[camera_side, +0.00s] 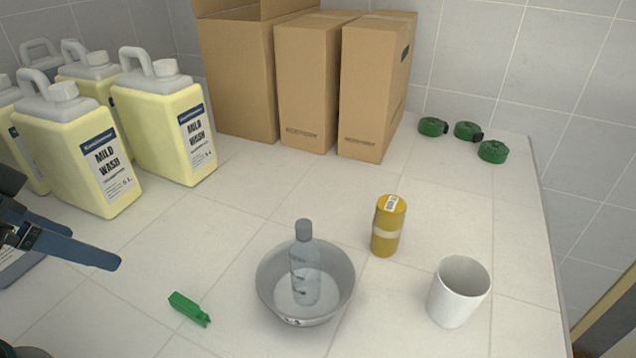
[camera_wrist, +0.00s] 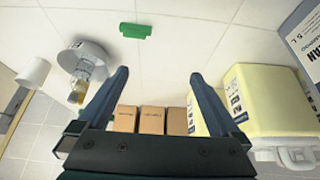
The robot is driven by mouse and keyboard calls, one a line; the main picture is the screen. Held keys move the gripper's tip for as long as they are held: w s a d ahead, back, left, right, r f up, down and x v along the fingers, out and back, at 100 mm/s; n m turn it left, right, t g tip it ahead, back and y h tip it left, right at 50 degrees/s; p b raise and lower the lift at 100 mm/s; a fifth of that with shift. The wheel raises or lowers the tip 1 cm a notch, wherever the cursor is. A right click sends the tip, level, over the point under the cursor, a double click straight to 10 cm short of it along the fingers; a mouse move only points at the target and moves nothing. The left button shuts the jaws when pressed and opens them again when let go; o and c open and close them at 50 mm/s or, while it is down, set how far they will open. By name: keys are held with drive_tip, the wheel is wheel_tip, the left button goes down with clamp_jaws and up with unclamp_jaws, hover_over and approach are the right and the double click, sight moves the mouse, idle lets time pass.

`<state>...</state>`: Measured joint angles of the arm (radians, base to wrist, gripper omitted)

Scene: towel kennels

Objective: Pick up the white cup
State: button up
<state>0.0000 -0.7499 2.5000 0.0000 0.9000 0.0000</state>
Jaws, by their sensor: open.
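The white cup (camera_side: 458,292) stands upright and looks empty on the tiled counter at the right of the side view. It also shows at the left of the wrist view (camera_wrist: 33,72). My gripper (camera_wrist: 160,75) is open, with its two blue fingers apart and nothing between them. In the side view it is at the far left edge, partly cut off, with one blue finger (camera_side: 85,252) reaching in over the counter. It is far from the cup, with the bowl and the green marker-like item between them.
A grey bowl (camera_side: 270,300) holding a clear bottle (camera_side: 304,268) and a yellow cylinder (camera_side: 388,228) stand left of the cup. A green item (camera_side: 190,308) lies nearer my gripper. Yellow jugs (camera_side: 165,125), cardboard boxes (camera_side: 305,90) and green rolls (camera_side: 493,151) stand behind.

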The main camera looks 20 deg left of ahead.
drive_tip(key=shift+r, duration=0.1)
wheel_tip(320, 180, up, 5)
drive_tip(key=w+d+r+m+t+h, duration=0.25)
drive_tip(key=w+d+m+h, duration=0.25)
drive_tip(key=w+d, duration=0.9)
drive_tip(key=m+t+h, duration=0.2)
drive_tip(key=m+h, duration=0.1)
drive_tip(key=h, duration=0.1)
hover_over(442, 288)
drive_tip(key=s+a, duration=0.2)
wheel_tip(442, 288, down, 3)
wheel_tip(442, 288, down, 14)
drive_tip(key=shift+d+f, duration=0.1)
drive_tip(key=shift+f, duration=0.1)
drive_tip(key=shift+x, duration=2.5)
